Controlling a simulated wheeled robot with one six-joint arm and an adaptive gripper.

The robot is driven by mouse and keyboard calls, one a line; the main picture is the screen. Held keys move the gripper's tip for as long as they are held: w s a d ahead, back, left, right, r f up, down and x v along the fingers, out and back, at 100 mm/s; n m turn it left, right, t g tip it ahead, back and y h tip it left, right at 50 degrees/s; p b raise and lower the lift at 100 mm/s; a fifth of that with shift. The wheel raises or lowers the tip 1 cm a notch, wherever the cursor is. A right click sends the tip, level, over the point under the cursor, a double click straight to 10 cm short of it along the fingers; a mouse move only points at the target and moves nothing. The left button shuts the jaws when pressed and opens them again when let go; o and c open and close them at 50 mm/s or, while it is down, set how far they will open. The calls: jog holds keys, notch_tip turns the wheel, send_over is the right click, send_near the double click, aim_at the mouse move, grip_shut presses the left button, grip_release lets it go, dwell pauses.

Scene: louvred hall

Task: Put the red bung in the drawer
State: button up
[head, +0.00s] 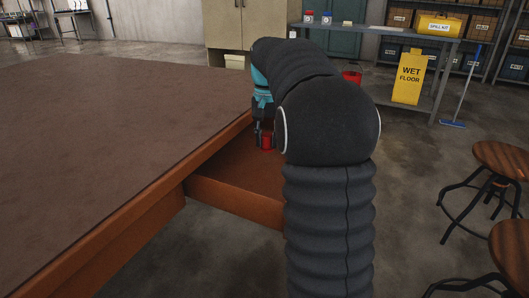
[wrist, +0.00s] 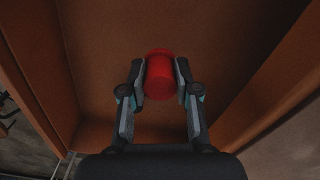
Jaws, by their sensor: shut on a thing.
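The red bung (wrist: 159,76) is held between the two fingers of my gripper (wrist: 160,80) in the wrist view. Below it is the brown inside of the open drawer (wrist: 110,40), with its walls on both sides. In the head view the red bung (head: 267,142) shows small beside my arm, over the pulled-out drawer (head: 225,192). My gripper (head: 264,138) points down there, partly hidden by my arm. I cannot tell whether the bung touches the drawer floor. My arm hides the drawer's right part.
The drawer juts from a large brown-topped table (head: 110,130), whose top is bare. Stools (head: 500,165) stand at the right. Behind are a grey bench (head: 370,32), a yellow wet-floor sign (head: 409,77), a red bucket (head: 351,77) and shelving.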

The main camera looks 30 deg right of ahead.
aim_at(264, 151)
jog(key=shift+w+a+f, duration=0.2)
jog(key=shift+w+f, duration=0.1)
jog(key=shift+w, duration=0.1)
jog(key=shift+f+b, duration=0.45)
jog(key=shift+f, duration=1.5)
jog(key=o, duration=1)
jog(key=shift+f, duration=0.15)
jog(key=shift+o, duration=0.2)
